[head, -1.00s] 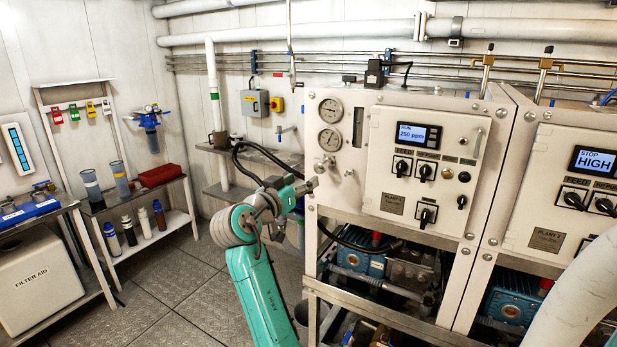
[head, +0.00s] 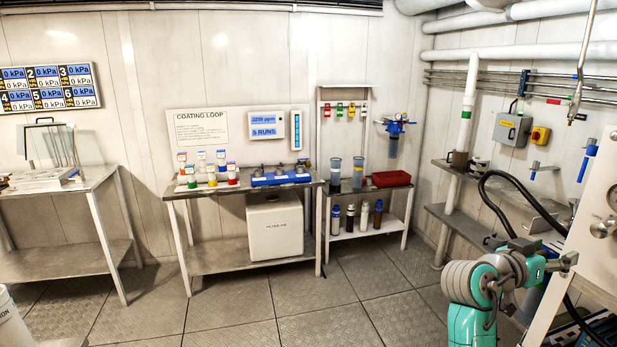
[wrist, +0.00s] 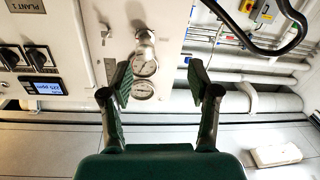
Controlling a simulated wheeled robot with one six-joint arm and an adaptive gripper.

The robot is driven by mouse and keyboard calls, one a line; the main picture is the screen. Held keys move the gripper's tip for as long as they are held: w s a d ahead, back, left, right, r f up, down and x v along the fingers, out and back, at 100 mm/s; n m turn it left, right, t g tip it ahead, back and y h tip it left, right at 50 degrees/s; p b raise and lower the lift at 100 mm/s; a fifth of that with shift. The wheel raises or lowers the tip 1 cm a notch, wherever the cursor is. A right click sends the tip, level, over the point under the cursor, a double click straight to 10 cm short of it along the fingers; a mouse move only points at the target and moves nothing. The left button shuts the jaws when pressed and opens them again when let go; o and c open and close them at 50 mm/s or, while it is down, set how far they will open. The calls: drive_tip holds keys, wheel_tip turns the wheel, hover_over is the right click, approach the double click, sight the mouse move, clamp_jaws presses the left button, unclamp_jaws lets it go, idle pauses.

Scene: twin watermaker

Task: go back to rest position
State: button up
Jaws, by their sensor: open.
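My gripper (wrist: 160,78) is open and empty in the wrist view, its two dark fingers spread apart. In the head view my green and grey arm stands at the lower right, with the gripper (head: 562,262) at its end by the edge of the plant panel (head: 600,215).
A coating bench (head: 245,190) with small bottles and a blue tray stands mid-left. A shelf rack (head: 340,192) with cylinders and a red bin (head: 391,178) is beside it. Another table (head: 60,190) stands far left. Black hose (head: 520,195) loops near my arm. The floor (head: 330,295) ahead is clear.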

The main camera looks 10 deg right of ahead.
drive_tip(key=a+f+n+t+y, duration=0.2)
drive_tip(key=a+f+n+t, duration=0.25)
drive_tip(key=f, duration=0.55)
drive_tip(key=a+f+n+t+y, duration=0.2)
drive_tip(key=a+f+n+t, duration=0.15)
drive_tip(key=a+f, duration=0.45)
drive_tip(key=s+a+f+n+t+y, duration=0.1)
drive_tip(key=s+a+f+n+y, duration=0.2)
drive_tip(key=s+a+f, duration=0.3)
drive_tip(key=s+a+f+n+t+y, duration=0.2)
drive_tip(key=s+a+f+y, duration=0.25)
drive_tip(key=f, duration=0.35)
drive_tip(key=s+a+f+n+y, duration=0.1)
drive_tip(key=s+a+y, duration=0.2)
drive_tip(key=s+a, duration=0.6)
drive_tip(key=s+a+f+n+y, duration=0.1)
drive_tip(key=s+a+y, duration=0.25)
drive_tip(key=s, duration=0.85)
drive_tip(key=s+a+r+t, duration=0.1)
drive_tip(key=s+a+r, duration=0.1)
drive_tip(key=s+r, duration=0.3)
drive_tip(key=s, duration=0.3)
drive_tip(key=shift+m, duration=0.4)
drive_tip(key=shift+s, duration=0.1)
